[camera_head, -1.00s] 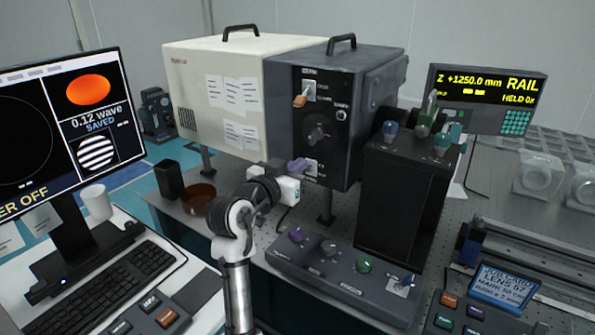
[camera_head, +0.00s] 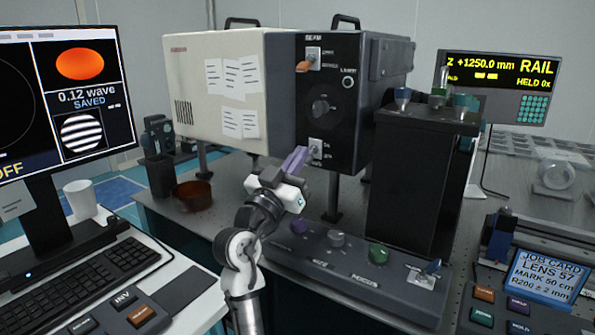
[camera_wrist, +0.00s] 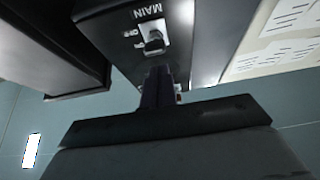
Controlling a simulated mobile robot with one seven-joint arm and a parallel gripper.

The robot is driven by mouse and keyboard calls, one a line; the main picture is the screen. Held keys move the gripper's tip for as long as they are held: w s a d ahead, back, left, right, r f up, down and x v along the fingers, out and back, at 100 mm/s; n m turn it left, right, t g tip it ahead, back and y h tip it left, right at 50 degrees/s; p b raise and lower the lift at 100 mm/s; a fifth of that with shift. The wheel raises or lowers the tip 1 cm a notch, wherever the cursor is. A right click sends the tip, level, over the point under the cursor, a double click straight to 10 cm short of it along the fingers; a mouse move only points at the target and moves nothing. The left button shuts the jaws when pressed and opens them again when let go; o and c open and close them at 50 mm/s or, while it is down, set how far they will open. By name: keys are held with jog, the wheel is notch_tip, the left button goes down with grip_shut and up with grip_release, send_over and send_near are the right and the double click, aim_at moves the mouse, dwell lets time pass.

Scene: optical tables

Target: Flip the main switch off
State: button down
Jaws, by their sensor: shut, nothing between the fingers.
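The main switch is a small dark lever (camera_wrist: 154,43) on a white plate marked MAIN in the wrist view. In the head view its plate (camera_head: 316,150) sits low on the dark front of the laser box (camera_head: 345,125); the lever itself is hard to make out there. My gripper (camera_head: 301,154) is shut and empty, its purple fingers pointing up just left of the plate. In the wrist view the fingertips (camera_wrist: 158,74) are close below the lever. I cannot tell whether they touch it. The lever's on or off position is unclear.
An orange-tipped switch (camera_head: 303,66) and a black dial (camera_head: 320,107) sit higher on the same panel. A tall black stand (camera_head: 415,185) rises to the right. A console with several knobs (camera_head: 350,262) lies below. A brown dish (camera_head: 193,194) stands left.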

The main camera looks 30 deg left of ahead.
jog(key=b+v, duration=0.8)
jog(key=v, duration=0.5)
jog(key=shift+s, duration=0.4)
jog(key=shift+f, duration=0.1)
